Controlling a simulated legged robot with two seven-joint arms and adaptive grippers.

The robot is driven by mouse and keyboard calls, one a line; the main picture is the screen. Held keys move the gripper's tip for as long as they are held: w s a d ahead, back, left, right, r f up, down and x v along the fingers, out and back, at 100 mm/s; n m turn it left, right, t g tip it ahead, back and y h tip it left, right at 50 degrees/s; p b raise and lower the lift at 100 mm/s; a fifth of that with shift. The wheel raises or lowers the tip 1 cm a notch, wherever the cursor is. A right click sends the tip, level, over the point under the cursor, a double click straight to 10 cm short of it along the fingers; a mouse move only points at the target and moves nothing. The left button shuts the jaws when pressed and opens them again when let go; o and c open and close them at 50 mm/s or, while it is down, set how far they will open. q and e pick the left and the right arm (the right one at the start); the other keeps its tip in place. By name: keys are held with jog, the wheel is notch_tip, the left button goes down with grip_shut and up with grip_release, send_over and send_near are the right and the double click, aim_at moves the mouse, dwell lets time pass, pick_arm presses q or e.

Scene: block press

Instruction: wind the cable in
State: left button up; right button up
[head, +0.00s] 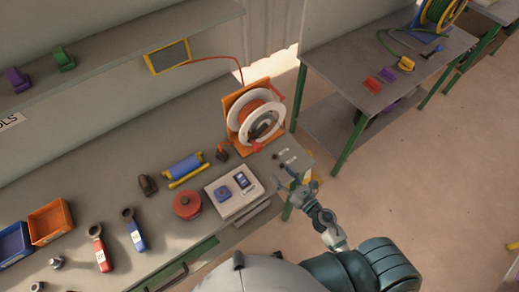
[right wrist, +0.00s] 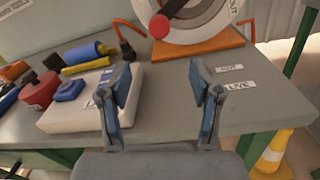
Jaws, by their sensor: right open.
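The cable reel has a white drum (head: 240,128) on an orange stand (head: 232,101) at the right end of the workbench. A red cable (head: 222,58) runs from the reel up to a yellow-framed panel (head: 167,56). In the right wrist view the white drum (right wrist: 205,22) is cut off by the top edge. A dark crank arm with a red knob (right wrist: 159,27) shows in front of it. My right gripper (head: 291,178) is open and empty in front of the reel, apart from it. It also shows in the right wrist view (right wrist: 161,85). My left gripper is not in view.
A white box (head: 235,205) with a phone-like device, a red round tin (head: 187,204) and a blue roll (head: 183,165) stand left of the gripper. Two labels lie on the bench's right end. A yellow cone (right wrist: 272,152) stands on the floor beside the bench.

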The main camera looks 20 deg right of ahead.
aim_at(260, 150)
jog(key=p+x, duration=0.3)
jog(key=x, duration=1.1)
jog(key=shift+w+a, duration=0.15)
jog(key=shift+w, duration=0.15)
grip_shut()
